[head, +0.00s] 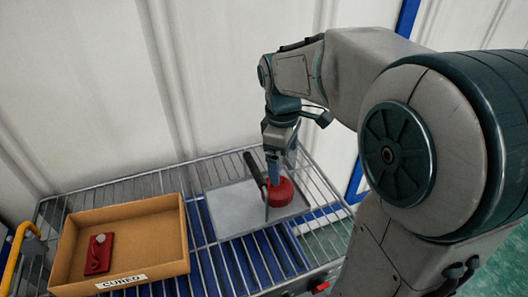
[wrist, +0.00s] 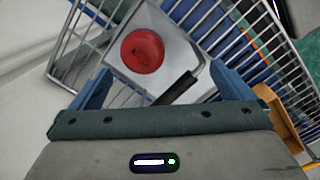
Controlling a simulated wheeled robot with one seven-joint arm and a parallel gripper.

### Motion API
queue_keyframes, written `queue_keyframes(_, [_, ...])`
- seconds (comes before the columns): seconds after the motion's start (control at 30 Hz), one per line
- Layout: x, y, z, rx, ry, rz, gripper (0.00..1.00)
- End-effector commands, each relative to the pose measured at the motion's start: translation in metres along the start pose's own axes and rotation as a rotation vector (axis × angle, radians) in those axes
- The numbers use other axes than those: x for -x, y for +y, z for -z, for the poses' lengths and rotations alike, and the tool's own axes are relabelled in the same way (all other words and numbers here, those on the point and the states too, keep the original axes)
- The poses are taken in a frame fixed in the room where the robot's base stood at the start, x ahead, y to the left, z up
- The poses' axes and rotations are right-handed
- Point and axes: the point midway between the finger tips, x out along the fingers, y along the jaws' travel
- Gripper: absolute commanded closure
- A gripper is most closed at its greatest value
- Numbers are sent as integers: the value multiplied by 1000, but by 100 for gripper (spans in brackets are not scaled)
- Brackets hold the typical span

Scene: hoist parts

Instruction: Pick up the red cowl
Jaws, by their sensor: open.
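The red cowl (head: 284,193) is a round red piece on a flat grey metal tray (head: 233,206). In the wrist view the cowl (wrist: 142,51) lies beyond my fingertips, left of the middle between them. My gripper (head: 273,178) is open and points down over the tray, its fingers partly covering the cowl in the head view. In the wrist view both blue fingers of my gripper (wrist: 162,68) stand wide apart, with nothing held. I cannot tell the exact height of the fingertips above the cowl.
A black-handled tool (head: 252,167) lies on the tray close beside the cowl; its handle (wrist: 179,87) shows between my fingers. A cardboard box (head: 186,232) labelled CURED holds a red plate part (head: 99,255) on the left. Everything rests on a wire rack (head: 165,184).

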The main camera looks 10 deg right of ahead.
Motion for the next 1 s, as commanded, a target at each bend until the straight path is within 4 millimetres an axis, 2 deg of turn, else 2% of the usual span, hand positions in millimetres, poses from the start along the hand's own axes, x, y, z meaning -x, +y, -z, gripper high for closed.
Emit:
queue_keyframes(0.03, [-1, 13, 8, 85, -8, 25, 0])
queue_keyframes(0.2, [-6, 44, 31, 382, -9, 97, 0])
queue_keyframes(0.4, [-12, 67, 44, 599, 13, 151, 0])
queue_keyframes(0.57, [-20, 72, 47, 660, 22, 166, 0])
queue_keyframes(0.9, [-80, 61, 45, 664, 22, 168, 0])
queue_keyframes(1.0, [-92, 59, 45, 663, 22, 167, 0])
